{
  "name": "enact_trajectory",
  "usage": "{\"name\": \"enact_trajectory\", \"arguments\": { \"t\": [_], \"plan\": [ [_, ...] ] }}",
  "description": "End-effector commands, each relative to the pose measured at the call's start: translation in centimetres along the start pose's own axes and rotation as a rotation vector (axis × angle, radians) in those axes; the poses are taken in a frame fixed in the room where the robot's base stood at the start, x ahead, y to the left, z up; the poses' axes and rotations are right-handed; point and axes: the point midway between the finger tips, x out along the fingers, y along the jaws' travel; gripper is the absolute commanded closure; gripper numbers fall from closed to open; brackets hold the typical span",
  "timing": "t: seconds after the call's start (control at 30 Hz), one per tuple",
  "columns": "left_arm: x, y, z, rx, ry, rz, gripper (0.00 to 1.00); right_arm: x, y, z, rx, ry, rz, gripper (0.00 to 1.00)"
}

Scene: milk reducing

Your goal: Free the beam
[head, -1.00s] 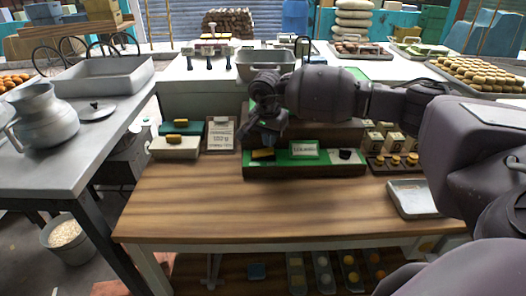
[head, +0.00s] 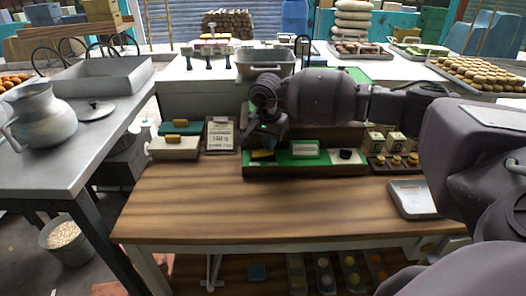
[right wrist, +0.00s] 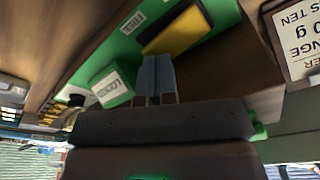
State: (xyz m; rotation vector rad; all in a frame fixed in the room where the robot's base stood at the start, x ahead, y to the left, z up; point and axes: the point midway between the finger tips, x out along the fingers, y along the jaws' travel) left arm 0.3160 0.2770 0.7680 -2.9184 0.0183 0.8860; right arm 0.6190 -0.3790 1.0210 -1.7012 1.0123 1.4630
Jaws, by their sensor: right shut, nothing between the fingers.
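The beam scale is a brown housing with a green front panel (head: 285,161) at the back of the wooden bench. A yellow lever (head: 262,154) sits at the panel's left end; it also shows in the right wrist view (right wrist: 180,32), beside a small "FREE" label (right wrist: 133,22). My left gripper is out of view.
A printed card (head: 220,135) stands left of the scale, with yellow-topped boxes (head: 174,146) beyond it. Small weights (head: 396,161) and a metal tray (head: 413,199) are on the right. The bench's front middle (head: 270,205) is clear.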

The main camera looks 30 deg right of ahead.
Motion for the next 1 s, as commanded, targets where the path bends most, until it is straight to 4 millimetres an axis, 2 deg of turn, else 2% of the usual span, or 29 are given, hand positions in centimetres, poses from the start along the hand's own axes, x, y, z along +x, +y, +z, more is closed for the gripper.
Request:
{"name": "enact_trajectory", "arguments": {
  "t": [1.0],
  "plan": [
    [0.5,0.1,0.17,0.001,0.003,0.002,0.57,0.88,-0.01,0.18,-0.001,-0.001,0.0,1.0]
  ]
}}
